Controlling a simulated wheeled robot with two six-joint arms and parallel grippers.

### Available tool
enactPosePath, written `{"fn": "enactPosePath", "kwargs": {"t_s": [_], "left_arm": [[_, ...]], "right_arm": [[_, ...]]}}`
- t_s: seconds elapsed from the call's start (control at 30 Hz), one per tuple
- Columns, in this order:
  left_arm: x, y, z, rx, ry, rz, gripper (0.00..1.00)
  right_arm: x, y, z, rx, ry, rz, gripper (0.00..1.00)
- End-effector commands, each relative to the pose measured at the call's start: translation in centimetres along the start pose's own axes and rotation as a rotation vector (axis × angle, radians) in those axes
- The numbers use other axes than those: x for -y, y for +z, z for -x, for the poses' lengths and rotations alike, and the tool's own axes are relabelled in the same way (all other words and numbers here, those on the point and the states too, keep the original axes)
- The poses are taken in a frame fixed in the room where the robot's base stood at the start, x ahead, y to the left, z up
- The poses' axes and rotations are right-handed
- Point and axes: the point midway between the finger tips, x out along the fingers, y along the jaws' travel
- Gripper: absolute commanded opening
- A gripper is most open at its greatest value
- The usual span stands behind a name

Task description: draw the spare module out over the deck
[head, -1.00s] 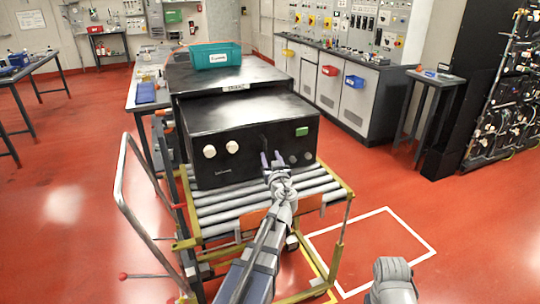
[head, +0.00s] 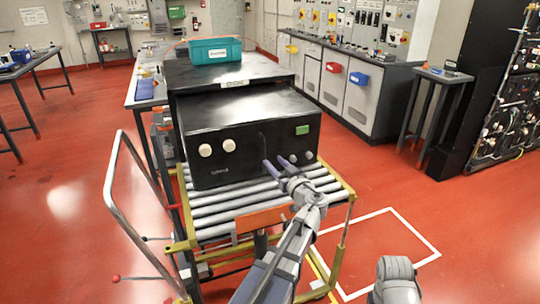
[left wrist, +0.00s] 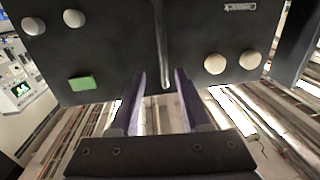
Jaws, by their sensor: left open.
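The spare module (head: 250,150) is a black box with pale round knobs and a green label. It lies on the roller deck (head: 225,207) of a yellow-framed trolley, its rear reaching into a black housing (head: 225,72). My left gripper (head: 275,164) is open in front of the module's face, low and right of centre. In the left wrist view, a dark upright handle bar (left wrist: 161,45) on the face (left wrist: 110,45) lines up between the open fingers (left wrist: 160,75). I cannot tell whether the fingers reach around it.
A teal bin (head: 214,50) sits on the housing. The trolley's push rail (head: 112,180) rises at left. A white floor outline (head: 385,222) lies at right, with open red floor around it. A small side table (head: 438,78) stands by a black rack at right.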

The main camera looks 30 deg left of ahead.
Motion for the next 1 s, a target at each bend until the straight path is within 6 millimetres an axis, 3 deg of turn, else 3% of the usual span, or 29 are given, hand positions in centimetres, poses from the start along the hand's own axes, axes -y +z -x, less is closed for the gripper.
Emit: {"fn": "enactPosePath", "kwargs": {"t_s": [0.33, 0.7, 1.0], "left_arm": [[0.4, 0.4, 0.0, 0.000, -0.096, 0.000, 0.47], [0.8, 0.4, -5.3, 0.000, -0.095, 0.000, 0.47], [1.1, 0.4, -7.4, 0.000, -0.093, 0.000, 0.47]], "right_arm": [[0.1, 0.1, -0.4, 0.000, 0.000, 0.000, 0.50], [0.1, 0.0, -0.4, 0.000, 0.000, 0.000, 0.50], [0.0, 0.0, -0.4, 0.000, 0.000, 0.000, 0.50]]}}
